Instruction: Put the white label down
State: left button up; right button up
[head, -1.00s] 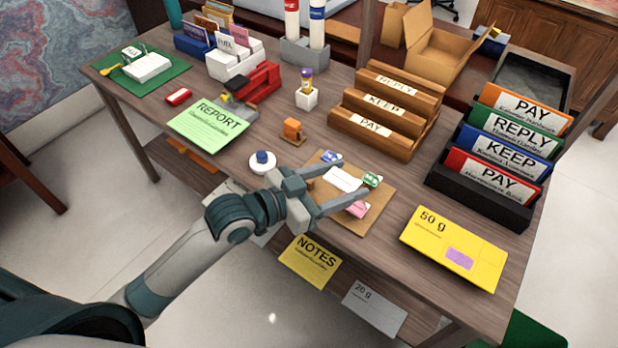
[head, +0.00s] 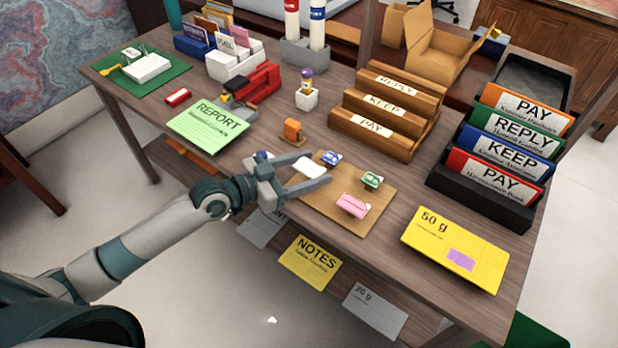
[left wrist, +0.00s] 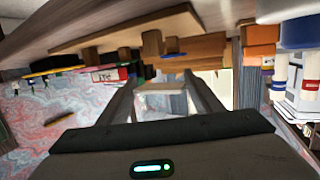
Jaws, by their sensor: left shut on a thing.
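The white label (head: 309,168) sits between the fingers of my left gripper (head: 317,171), which is shut on it. It shows over the left edge of the tan board (head: 330,217), apparently raised; how far above the surface I cannot tell. In the left wrist view the pale label (left wrist: 163,100) is between the two fingers (left wrist: 163,92). Blue (head: 331,158), green (head: 372,180) and pink (head: 352,206) pieces rest on the board to the right of the gripper. My right gripper is out of view.
An orange item (head: 293,131) stands behind the gripper, and a blue-topped round item (head: 262,156) is partly hidden by it. Wooden tiers (head: 372,128) stand at the back and a yellow 50 g envelope (head: 455,248) lies to the right.

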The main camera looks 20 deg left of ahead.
pick_arm(q)
notch_tip(320, 180, down, 2)
jog(key=shift+f, duration=0.75)
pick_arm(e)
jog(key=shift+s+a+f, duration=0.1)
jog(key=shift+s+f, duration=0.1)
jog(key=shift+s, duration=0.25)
pick_arm(q)
jog(key=shift+f, duration=0.1)
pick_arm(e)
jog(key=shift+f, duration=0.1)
pick_arm(q)
jog(key=shift+f, duration=0.2)
jog(key=o, duration=1)
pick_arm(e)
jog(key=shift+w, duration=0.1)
